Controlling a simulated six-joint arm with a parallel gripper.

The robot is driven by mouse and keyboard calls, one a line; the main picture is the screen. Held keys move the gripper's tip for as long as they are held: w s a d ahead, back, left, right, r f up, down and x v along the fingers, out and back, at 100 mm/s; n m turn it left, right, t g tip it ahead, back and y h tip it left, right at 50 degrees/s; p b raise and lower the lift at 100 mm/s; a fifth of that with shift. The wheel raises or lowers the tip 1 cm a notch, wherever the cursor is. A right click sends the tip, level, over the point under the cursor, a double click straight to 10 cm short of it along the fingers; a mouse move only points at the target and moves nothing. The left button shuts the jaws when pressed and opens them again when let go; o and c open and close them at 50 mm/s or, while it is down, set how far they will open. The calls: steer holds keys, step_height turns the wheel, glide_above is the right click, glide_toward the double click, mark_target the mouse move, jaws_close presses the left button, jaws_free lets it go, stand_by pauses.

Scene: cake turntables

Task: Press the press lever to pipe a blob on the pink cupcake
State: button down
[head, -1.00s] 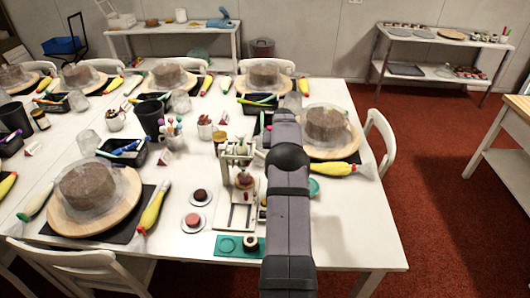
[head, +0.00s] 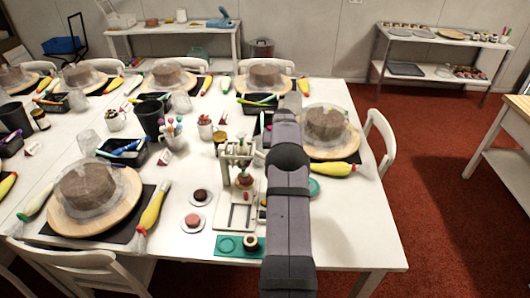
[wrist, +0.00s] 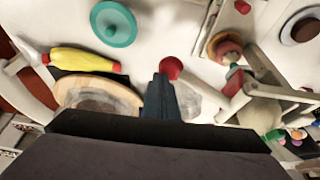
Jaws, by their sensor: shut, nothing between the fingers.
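The white piping press (head: 238,185) stands near the table's front edge, just left of my arm. In the wrist view, its pale frame (wrist: 232,104) is at the right. A cupcake with a reddish-pink top (wrist: 222,47) sits under its nozzle, and this cupcake (head: 244,181) also shows in the head view. Another pink-topped cupcake (head: 193,220) sits on a white saucer left of the press. A red knob (wrist: 171,68), apparently the press lever's end, is by my fingertips. My gripper (wrist: 160,78) is shut and empty; I cannot tell whether it touches the knob. My arm hides the lever in the head view.
A brown cupcake (head: 201,195) on a saucer and a teal mat (head: 229,245) with a small cupcake (head: 250,242) are near the press. A covered cake on a turntable (head: 340,149) and a yellow piping bag (head: 335,169) lie to the right.

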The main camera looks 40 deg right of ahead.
step_height(320, 180, up, 9)
steer(key=p, duration=0.5)
steer(key=shift+p, duration=0.4)
stand_by(0.4)
